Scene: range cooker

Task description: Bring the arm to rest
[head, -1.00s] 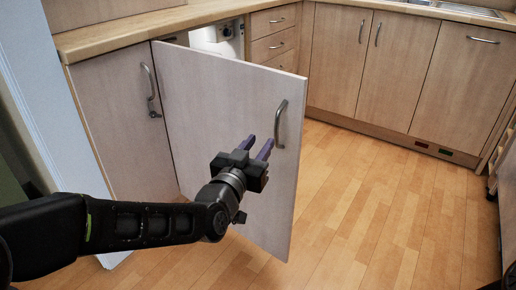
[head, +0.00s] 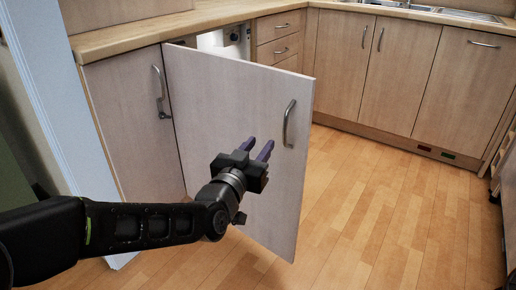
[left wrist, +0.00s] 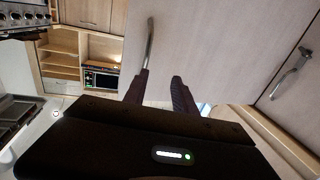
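My left gripper (head: 257,150) is in front of the partly open cabinet door (head: 225,105) in the head view. Its two purple fingers are apart with nothing between them. The door's curved metal handle (head: 289,123) is to the right of the fingertips and looks clear of them. In the left wrist view the spread fingers (left wrist: 161,80) point at the door panel (left wrist: 220,45), and the handle (left wrist: 150,42) shows just beyond the left finger. My right gripper is not seen in either view.
A closed cabinet door with a handle (head: 159,88) is left of the open door. Drawers (head: 280,36) and more closed cabinets (head: 400,65) line the back and right under the worktop (head: 180,22). The wooden floor (head: 380,210) is clear.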

